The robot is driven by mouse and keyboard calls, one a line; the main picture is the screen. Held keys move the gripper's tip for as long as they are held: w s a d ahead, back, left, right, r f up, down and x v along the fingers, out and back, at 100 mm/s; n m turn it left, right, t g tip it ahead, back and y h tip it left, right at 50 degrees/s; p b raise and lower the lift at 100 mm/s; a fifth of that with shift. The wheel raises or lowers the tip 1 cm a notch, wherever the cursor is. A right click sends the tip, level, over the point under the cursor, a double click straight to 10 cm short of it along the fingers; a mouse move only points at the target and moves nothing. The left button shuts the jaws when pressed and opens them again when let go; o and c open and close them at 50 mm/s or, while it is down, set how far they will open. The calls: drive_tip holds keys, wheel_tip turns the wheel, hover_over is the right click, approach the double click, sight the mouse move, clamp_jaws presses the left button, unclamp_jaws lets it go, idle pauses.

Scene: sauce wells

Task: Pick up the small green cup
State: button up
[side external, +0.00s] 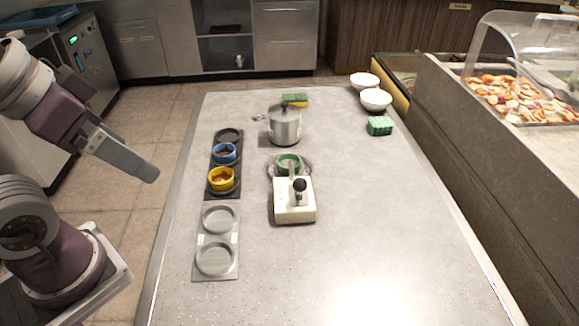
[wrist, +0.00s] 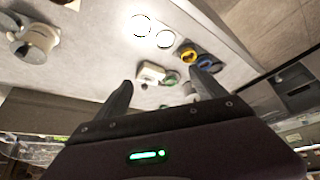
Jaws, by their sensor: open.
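The small green cup (side external: 289,160) stands on a round metal dish (side external: 305,172), right behind a white device with a black knob (side external: 295,207). My gripper (wrist: 160,80) is open and empty. In the side external view my gripper (side external: 152,174) hangs left of the table, well apart from the cup.
A black tray (side external: 211,192) holds a blue cup (side external: 224,153) and a yellow cup (side external: 221,179). A grey two-well tray (side external: 217,240) lies in front. A metal pot (side external: 285,128) stands behind the green cup.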

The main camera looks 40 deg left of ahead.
drive_tip(key=n+g, duration=0.5)
drive_tip(key=n, duration=1.2)
hover_over(289, 157)
drive_tip(key=s+d, duration=0.2)
drive_tip(key=s, duration=0.2)
wheel_tip(289, 157, down, 16)
drive_tip(key=shift+n+g, duration=0.3)
drive_tip(key=shift+n, duration=0.1)
drive_tip(key=f, duration=0.3)
drive_tip(key=w+f, duration=0.1)
drive_tip(key=f, duration=0.2)
drive_tip(key=w+f, duration=0.1)
drive_tip(key=f, duration=0.1)
drive_tip(key=shift+a+f, duration=0.2)
drive_tip(key=shift+f, duration=0.2)
drive_tip(key=c, duration=1.5)
wheel_tip(289, 157, up, 10)
drive_tip(key=shift+r, duration=0.1)
